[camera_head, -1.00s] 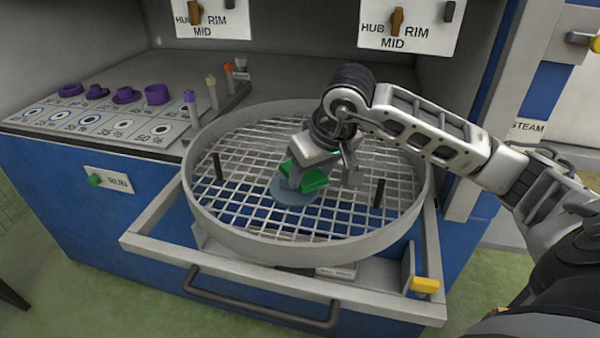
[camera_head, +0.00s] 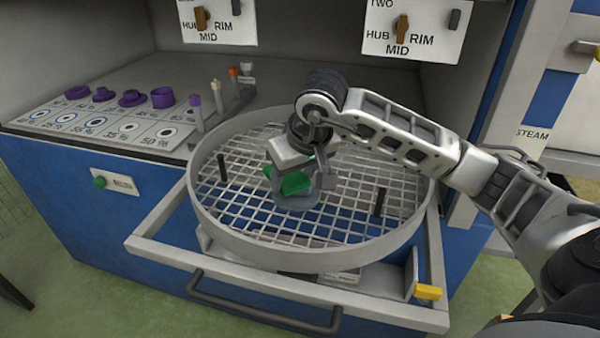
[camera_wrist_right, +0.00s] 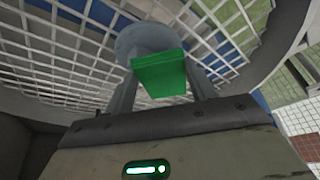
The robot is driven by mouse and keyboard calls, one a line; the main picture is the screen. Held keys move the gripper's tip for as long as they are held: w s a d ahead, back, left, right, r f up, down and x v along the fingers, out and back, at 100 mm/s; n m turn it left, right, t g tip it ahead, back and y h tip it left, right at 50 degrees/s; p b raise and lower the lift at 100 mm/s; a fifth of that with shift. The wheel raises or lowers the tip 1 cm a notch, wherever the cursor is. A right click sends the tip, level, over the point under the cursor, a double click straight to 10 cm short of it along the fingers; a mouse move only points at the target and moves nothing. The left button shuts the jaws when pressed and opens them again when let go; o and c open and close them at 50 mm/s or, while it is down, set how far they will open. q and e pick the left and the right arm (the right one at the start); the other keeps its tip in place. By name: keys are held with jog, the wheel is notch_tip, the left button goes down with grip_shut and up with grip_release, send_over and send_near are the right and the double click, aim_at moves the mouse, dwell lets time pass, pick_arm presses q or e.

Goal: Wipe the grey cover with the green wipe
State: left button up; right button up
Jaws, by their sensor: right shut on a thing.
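My right gripper (camera_head: 290,188) is shut on the green wipe (camera_head: 294,182), low over the middle of the round wire turntable. The grey cover (camera_head: 300,203) is a round blue-grey disc at the turntable's centre, partly hidden by the gripper and wipe. In the right wrist view the wipe (camera_wrist_right: 158,76) is a folded green block between the fingers (camera_wrist_right: 162,88), overlapping the cover (camera_wrist_right: 143,37). I cannot tell whether the wipe touches the cover. My left gripper is not in view.
The turntable's raised grey rim (camera_head: 320,252) surrounds the mesh. Dark posts stand at its left (camera_head: 222,167) and right (camera_head: 380,202). A drawer frame with a dark handle (camera_head: 262,305) lies in front. Purple caps (camera_head: 162,98) sit on the back-left counter.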

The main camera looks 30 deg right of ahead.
aim_at(309, 182)
jog(key=shift+s+d+f+b, duration=0.1)
jog(key=shift+s+d+b, duration=0.55)
jog(key=shift+s+d, duration=0.5)
jog(key=shift+s+d+b, duration=0.3)
jog(key=shift+s+d, duration=0.25)
jog(key=shift+d, duration=0.05)
jog(key=shift+w+a+r+p, duration=0.2)
jog(key=shift+w+a+p, duration=0.2)
jog(key=shift+w+a, duration=0.55)
jog(key=shift+w+a+f, duration=0.15)
jog(key=shift+w+a, duration=0.65)
jog(key=shift+a, duration=0.05)
